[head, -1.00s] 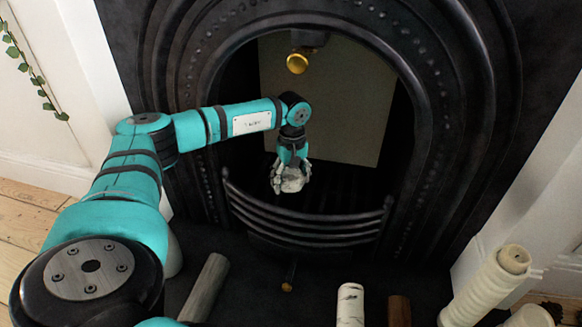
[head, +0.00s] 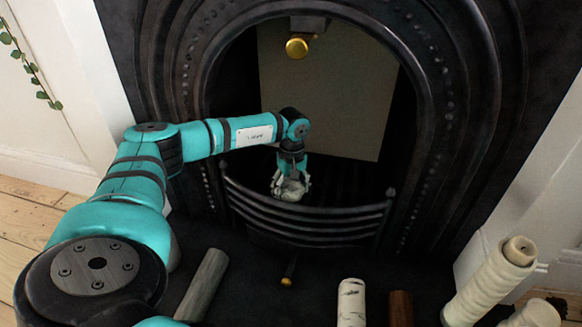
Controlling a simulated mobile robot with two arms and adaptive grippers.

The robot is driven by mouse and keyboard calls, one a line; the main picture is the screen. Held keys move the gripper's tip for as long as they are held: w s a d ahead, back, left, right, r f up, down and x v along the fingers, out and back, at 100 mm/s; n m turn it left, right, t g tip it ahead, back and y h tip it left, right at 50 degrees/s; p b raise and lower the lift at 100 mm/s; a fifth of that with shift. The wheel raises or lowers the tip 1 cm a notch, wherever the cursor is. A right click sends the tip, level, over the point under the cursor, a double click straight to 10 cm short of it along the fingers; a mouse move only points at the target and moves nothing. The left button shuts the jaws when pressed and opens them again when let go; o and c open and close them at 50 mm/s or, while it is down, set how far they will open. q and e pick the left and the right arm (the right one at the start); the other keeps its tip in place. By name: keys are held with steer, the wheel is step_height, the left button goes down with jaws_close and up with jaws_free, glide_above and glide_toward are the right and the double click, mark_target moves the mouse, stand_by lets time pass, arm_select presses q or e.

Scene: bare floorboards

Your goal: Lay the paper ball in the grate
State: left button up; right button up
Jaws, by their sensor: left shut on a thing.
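The paper ball (head: 291,190) is a pale crumpled lump in the head view. My left gripper (head: 290,186) points down and is shut on it, with its fingers on either side. The grate (head: 310,222) is the dark barred front low in the black arched fireplace. The gripper and ball are at the grate's opening, just behind its top bar in the picture. I cannot tell whether the ball touches the grate floor, which is dark. My right gripper is not in view.
A brass knob (head: 297,47) hangs at the top of the opening before a beige panel (head: 330,100).

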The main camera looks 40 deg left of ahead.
arm_select(q)
steer(key=shift+f, duration=0.5)
stand_by(0.3)
steer(key=o, duration=1)
steer(key=shift+c, duration=0.2)
